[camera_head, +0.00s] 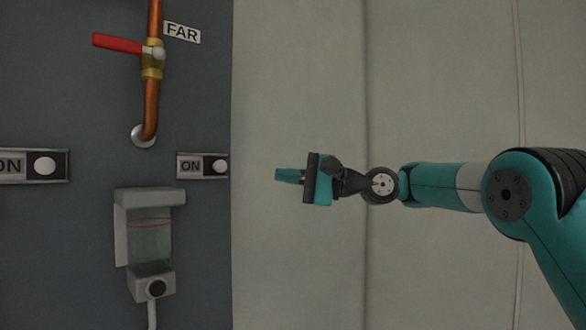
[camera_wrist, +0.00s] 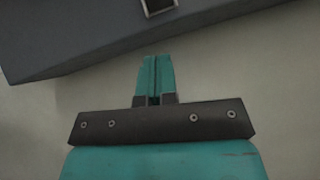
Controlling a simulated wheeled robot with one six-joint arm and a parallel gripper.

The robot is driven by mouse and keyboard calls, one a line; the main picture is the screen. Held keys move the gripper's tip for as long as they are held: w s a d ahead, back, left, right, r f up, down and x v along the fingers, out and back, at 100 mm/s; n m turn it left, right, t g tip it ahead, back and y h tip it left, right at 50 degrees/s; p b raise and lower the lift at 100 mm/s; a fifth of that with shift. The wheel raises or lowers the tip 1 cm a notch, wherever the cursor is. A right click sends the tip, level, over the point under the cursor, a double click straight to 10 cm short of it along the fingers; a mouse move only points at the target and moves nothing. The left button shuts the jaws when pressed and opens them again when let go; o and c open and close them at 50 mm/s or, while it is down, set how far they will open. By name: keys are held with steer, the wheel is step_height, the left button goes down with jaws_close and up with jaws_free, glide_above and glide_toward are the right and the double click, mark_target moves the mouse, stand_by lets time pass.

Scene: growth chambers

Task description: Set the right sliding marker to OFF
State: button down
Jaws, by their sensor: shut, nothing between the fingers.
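The right sliding marker (camera_head: 220,166) is a white round knob at the right end of a small framed plate (camera_head: 180,166) on the dark panel. A corner of a small metal-framed part (camera_wrist: 160,6) shows at the top there.
A second ON plate with a white knob (camera_head: 45,166) is at the far left. A clear container in a grey holder (camera_head: 150,197) is below. The pale wall (camera_head: 300,80) around my gripper is clear.

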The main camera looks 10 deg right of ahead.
mark_target(218, 166)
steer(key=a+r+p, duration=0.1)
steer(key=a+p, duration=0.3)
steer(key=a, duration=0.4)
steer(key=shift+s+a+r, duration=0.15)
steer(key=shift+s+a, duration=0.1)
steer(key=shift+a, duration=0.15)
